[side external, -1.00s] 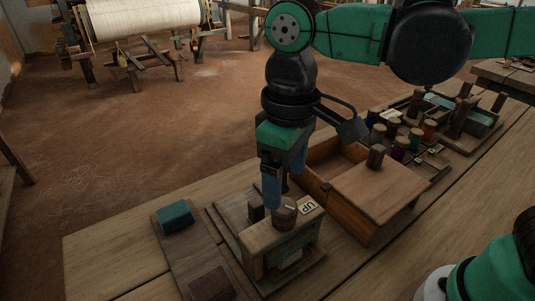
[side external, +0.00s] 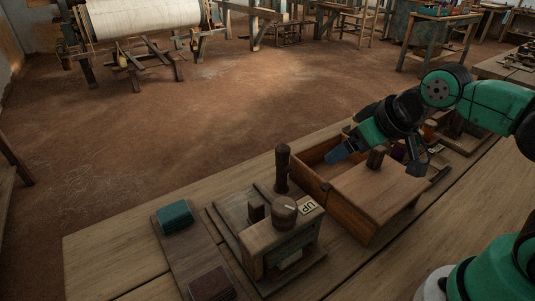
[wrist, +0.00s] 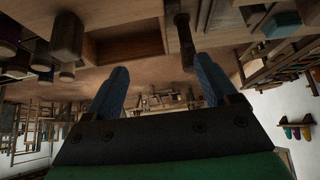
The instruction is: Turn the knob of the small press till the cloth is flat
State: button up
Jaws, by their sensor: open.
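The small press (side external: 258,236) stands on the bench in the side view. Its round wooden knob (side external: 283,212) is on top, with a pale mark on it and a plate marked UP (side external: 308,205) beside it. A pale patch, perhaps the cloth (side external: 290,259), shows under the press's top beam; I cannot tell whether it is flat. My gripper (side external: 336,154) is off to the right of the knob, apart from it, by the open wooden box. In the wrist view my gripper (wrist: 163,88) has its two blue fingers spread with nothing held between them.
An upright wooden post (side external: 282,168) stands just behind the knob. The open box (side external: 318,182) with its lid panel (side external: 380,196) lies right of the press. A board with a green block (side external: 174,217) and a dark block (side external: 212,284) lies left. Spools stand farther right.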

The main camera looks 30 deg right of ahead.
jog(key=a+r+n+g, duration=0.2)
jog(key=a+n+g, duration=0.1)
jog(key=a+n, duration=0.25)
jog(key=r+n+g, duration=0.1)
jog(key=n+g, duration=0.3)
jog(key=n, duration=0.2)
send_over(284, 205)
jog(key=shift+d+r, duration=0.15)
jog(key=shift+a+n, duration=0.2)
jog(key=shift+n, duration=0.25)
jog(key=shift+f, duration=2.8)
jog(key=shift+c, duration=0.2)
grip_shut()
